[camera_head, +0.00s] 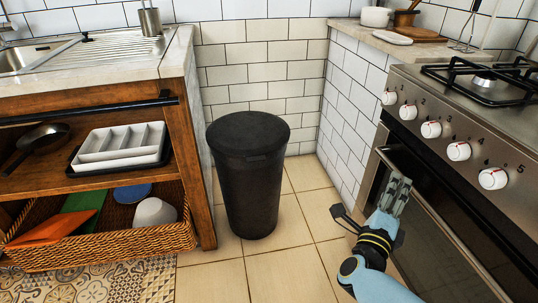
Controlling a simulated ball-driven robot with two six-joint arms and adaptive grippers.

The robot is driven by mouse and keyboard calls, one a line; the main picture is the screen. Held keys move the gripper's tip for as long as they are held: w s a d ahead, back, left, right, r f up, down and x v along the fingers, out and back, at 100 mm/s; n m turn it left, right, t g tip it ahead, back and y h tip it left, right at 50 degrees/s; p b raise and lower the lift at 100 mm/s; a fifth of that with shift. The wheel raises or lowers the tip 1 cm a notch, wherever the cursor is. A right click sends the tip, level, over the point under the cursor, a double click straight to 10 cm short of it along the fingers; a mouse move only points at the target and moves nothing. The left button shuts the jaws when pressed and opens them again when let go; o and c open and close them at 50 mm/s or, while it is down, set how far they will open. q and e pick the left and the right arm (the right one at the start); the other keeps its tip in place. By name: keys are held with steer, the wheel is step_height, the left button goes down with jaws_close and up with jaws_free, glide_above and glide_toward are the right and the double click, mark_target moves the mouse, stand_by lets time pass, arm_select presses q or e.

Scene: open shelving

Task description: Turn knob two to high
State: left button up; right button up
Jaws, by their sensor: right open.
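The stove (460,130) stands at the right, with a row of white knobs on its steel front panel. Knob two (408,112) is the second from the far end, beside a small printed 2. It is white with a red mark; its exact setting is too small to read. My right gripper (398,186) is open and empty, in front of the oven door, below the knob row and apart from knob two. My left gripper is not in view.
The oven handle (440,222) runs along the door close to my right gripper. A black bin (248,170) stands in the corner on the tiled floor. At the left is a wooden shelf unit (200,150) with a sink on top. Floor around the bin is clear.

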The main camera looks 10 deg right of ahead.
steer(key=w+r+m+g+h+b, duration=0.5)
steer(key=w+m+g+h+b, duration=0.4)
steer(key=m, duration=0.9)
steer(key=m+g+y+b, duration=0.3)
steer(key=m+g+b, duration=0.3)
steer(key=m+b, duration=0.5)
glide_toward(402, 113)
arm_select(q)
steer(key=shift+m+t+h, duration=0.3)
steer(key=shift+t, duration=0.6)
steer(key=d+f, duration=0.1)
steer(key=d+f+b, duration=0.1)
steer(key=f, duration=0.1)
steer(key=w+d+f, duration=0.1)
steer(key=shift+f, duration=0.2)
arm_select(e)
steer(key=shift+n, duration=0.5)
steer(key=d, duration=0.9)
steer(key=shift+d+r, duration=0.2)
steer(key=shift+r, duration=0.05)
steer(key=c, duration=1.2)
steer(key=shift+o, duration=0.2)
